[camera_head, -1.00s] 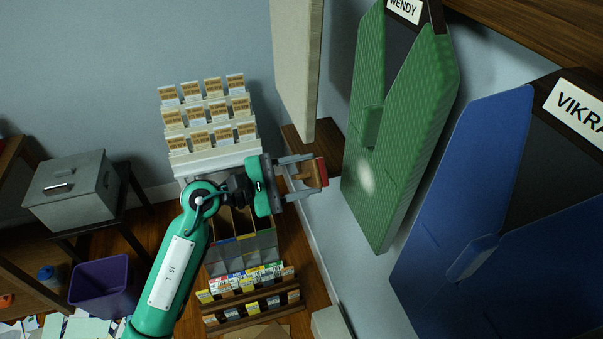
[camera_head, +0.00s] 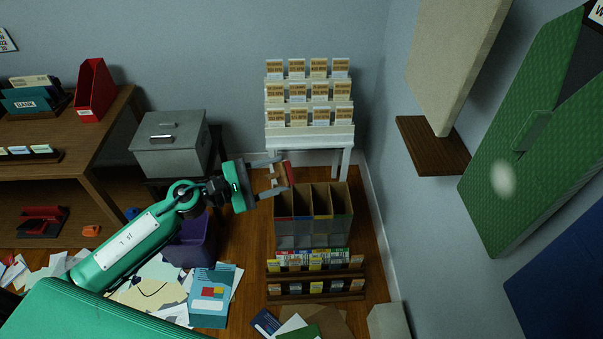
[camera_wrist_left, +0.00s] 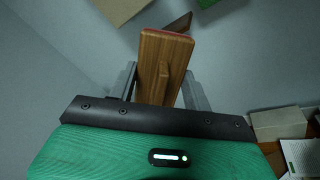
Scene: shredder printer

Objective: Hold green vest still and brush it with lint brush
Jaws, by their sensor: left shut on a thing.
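The green vest (camera_head: 545,135) hangs at the right of the head view, with a pale patch (camera_head: 503,179) on its lower front. The lint brush (camera_head: 288,173) has a brown wooden body and a red face; its wooden back (camera_wrist_left: 160,65) fills the middle of the left wrist view. My left gripper (camera_head: 275,175) is shut on the lint brush. It holds the brush in the air, well to the left of the vest and apart from it. A green corner (camera_wrist_left: 296,4) at the top of the wrist view may be the vest. My right gripper is not in view.
A beige panel (camera_head: 455,60) and a brown wall shelf (camera_head: 432,146) lie between brush and vest. A blue vest (camera_head: 560,270) hangs at lower right. A tag rack (camera_head: 310,100), a divided bin (camera_head: 313,235), a grey box (camera_head: 172,145) and a desk (camera_head: 95,125) stand around. Papers litter the floor.

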